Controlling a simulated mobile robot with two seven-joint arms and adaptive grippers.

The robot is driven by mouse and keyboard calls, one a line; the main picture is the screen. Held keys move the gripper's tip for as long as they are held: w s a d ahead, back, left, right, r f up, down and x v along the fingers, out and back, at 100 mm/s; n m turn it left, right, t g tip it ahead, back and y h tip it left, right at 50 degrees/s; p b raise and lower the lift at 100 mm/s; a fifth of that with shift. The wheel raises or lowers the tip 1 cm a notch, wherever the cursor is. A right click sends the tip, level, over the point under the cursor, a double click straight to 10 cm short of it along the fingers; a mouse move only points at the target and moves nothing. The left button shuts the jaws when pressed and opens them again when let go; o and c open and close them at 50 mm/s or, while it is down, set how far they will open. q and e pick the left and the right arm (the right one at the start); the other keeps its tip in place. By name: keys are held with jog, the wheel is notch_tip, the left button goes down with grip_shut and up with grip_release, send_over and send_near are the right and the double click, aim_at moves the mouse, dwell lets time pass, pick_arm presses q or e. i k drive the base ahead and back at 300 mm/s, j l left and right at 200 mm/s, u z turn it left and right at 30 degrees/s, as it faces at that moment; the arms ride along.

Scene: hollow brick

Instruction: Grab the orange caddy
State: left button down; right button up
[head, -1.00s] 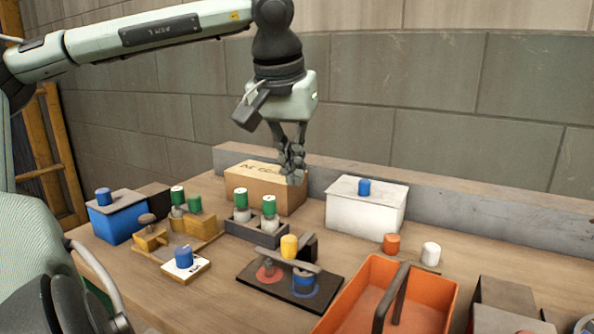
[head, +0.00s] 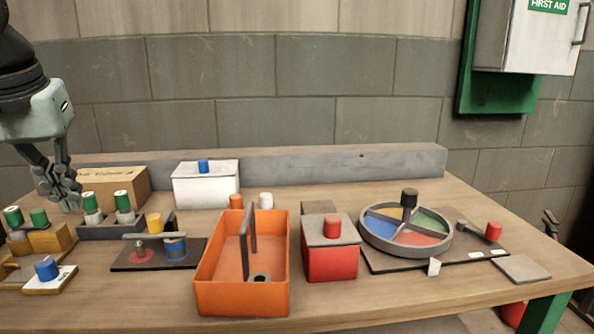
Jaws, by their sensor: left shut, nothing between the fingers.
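The orange caddy (head: 240,298) stands on the workbench near its front edge, at the middle of the head view. It is an open box with a dark grey handle (head: 248,240) running lengthwise over it. A small dark ring-shaped thing (head: 259,278) shows inside it. My left gripper (head: 68,202) is at the left edge of the view, pointing down above the bench, near the cardboard box. It is shut and empty, well to the left of the caddy. My right gripper is not in view.
A red box (head: 331,262) stands close right of the caddy. A dark board (head: 130,258) with coloured pegs lies to its left. A white box (head: 207,190) and orange and white cylinders stand behind it. A divided round tray (head: 368,240) is further right.

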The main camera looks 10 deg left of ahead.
aim_at(243, 243)
jog(key=k, duration=0.95)
